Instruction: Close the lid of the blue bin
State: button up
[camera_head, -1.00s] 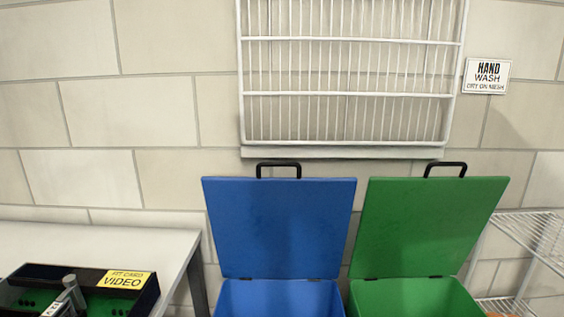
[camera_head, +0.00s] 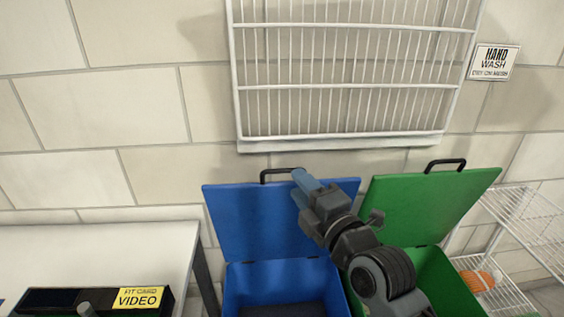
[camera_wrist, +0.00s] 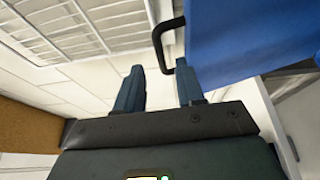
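The blue bin (camera_head: 234,291) stands with its blue lid (camera_head: 250,222) raised, tilted up toward the wall. A black handle (camera_head: 277,172) is on the lid's top edge. My gripper (camera_head: 302,183) is in front of the lid's upper right part, close to the handle, and hides some of the lid. In the wrist view my gripper (camera_wrist: 159,90) has its two blue fingers apart with nothing between the tips. The black handle (camera_wrist: 157,45) shows just beyond the fingers, with the blue lid (camera_wrist: 245,45) to the right. Contact cannot be made out.
A green bin (camera_head: 452,290) with a raised green lid (camera_head: 420,205) stands to the right, partly behind my arm. A white wire rack (camera_head: 345,85) hangs above. A white table (camera_head: 110,250) is at left and wire shelving (camera_head: 520,225) at right.

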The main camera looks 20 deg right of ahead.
aim_at(286, 171)
jog(key=w, duration=0.2)
jog(key=w+p, duration=0.1)
jog(key=w, duration=0.4)
jog(key=shift+a+r, duration=0.1)
jog(key=shift+a, duration=0.15)
jog(key=shift+s, duration=0.1)
grip_shut()
